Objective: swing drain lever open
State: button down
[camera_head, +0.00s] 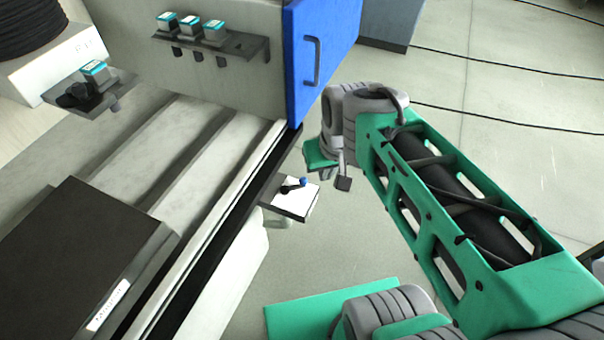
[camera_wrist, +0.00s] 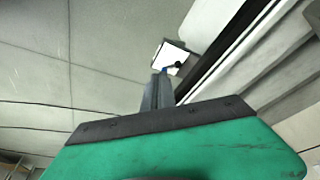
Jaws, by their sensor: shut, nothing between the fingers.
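The drain lever (camera_head: 292,187) is a short dark bar with a blue knob at its right end. It sits on a white plate (camera_head: 290,204) fixed at the machine's lower side, with a pale pipe stub below it. In the wrist view the lever (camera_wrist: 178,65) shows as a dark end and a bit of blue on the white plate (camera_wrist: 168,52), beyond my fingers. My gripper (camera_head: 343,184) is to the right of the lever in the head view, apart from it. Its fingers (camera_wrist: 157,92) are shut and empty, and they partly overlap the blue part in the wrist view.
A blue door with a handle (camera_head: 313,62) stands above and behind the plate. The machine's dark-edged rail (camera_head: 222,235) runs along the plate's left. Small shelves (camera_head: 243,45) hold several teal-topped boxes. Open floor (camera_head: 500,120) lies right, crossed by black cables.

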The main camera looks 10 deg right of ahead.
jog(key=w+f+n+b, duration=0.1)
jog(key=w+f+b, duration=0.4)
jog(key=w+f, duration=0.6)
jog(key=n+b, duration=0.1)
jog(key=b, duration=0.2)
send_over(294, 185)
jog(key=w+d, duration=0.3)
notch_tip(294, 185, down, 8)
jog(key=shift+y, duration=0.3)
jog(key=shift+s+f, duration=0.2)
jog(key=shift+f, duration=1.35)
jog(key=shift+s+f, duration=0.25)
jog(key=shift+f, duration=1.25)
jog(key=shift+s+f, duration=0.2)
jog(key=shift+f, duration=1.35)
